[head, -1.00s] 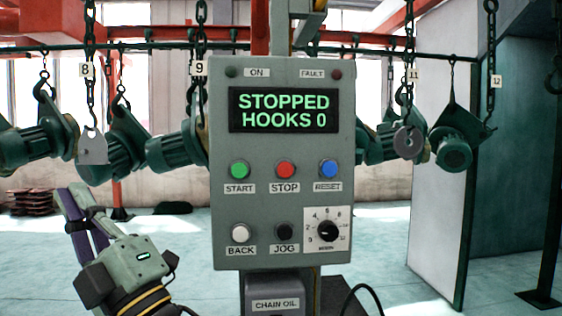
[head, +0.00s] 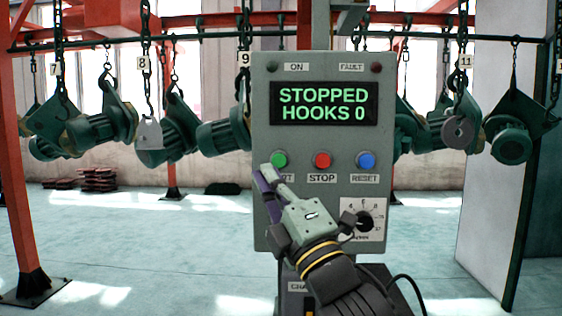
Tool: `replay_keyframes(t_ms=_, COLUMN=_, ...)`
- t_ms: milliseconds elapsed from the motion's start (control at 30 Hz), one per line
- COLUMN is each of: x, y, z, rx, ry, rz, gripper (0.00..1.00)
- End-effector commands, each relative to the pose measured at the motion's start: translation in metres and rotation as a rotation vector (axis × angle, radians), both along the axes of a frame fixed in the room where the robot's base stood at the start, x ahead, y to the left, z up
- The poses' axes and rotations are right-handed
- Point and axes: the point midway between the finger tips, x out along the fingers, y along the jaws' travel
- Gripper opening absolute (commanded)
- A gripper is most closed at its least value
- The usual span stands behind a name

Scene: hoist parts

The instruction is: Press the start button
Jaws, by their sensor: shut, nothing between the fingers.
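The grey control panel (head: 310,140) stands in the middle of the head view. Its screen (head: 323,104) reads "STOPPED HOOKS 0". The green start button (head: 279,159) is at the left of the upper button row, with its label partly hidden by my fingers. My gripper (head: 268,174) is shut and empty, its fingertips just below and left of the green button in the picture. I cannot tell whether they touch the panel. My gripper and arm hide the lower-left buttons.
The red stop button (head: 322,160) and blue reset button (head: 366,160) are right of the green one. A dial (head: 366,221) sits lower right. Motors (head: 222,134) hang from chains on both sides behind the panel. A pale partition (head: 500,190) stands at right.

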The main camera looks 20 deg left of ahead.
Motion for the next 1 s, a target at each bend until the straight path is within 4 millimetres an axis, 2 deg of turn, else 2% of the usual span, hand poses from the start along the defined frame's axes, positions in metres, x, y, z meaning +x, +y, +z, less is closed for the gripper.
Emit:
replay_keyframes(t_ms=167, x=0.012, y=0.003, z=0.001, rx=0.0, ry=0.003, rz=0.0, gripper=0.0)
replay_keyframes(t_ms=600, x=0.068, y=0.02, z=-0.001, rx=0.0, ry=0.001, rz=0.0, gripper=0.0)
replay_keyframes(t_ms=733, x=0.079, y=0.023, z=-0.001, rx=0.0, ry=0.002, rz=0.001, gripper=0.0)
replay_keyframes(t_ms=1000, x=0.084, y=0.025, z=0.0, rx=0.001, ry=0.001, rz=0.001, gripper=0.0)
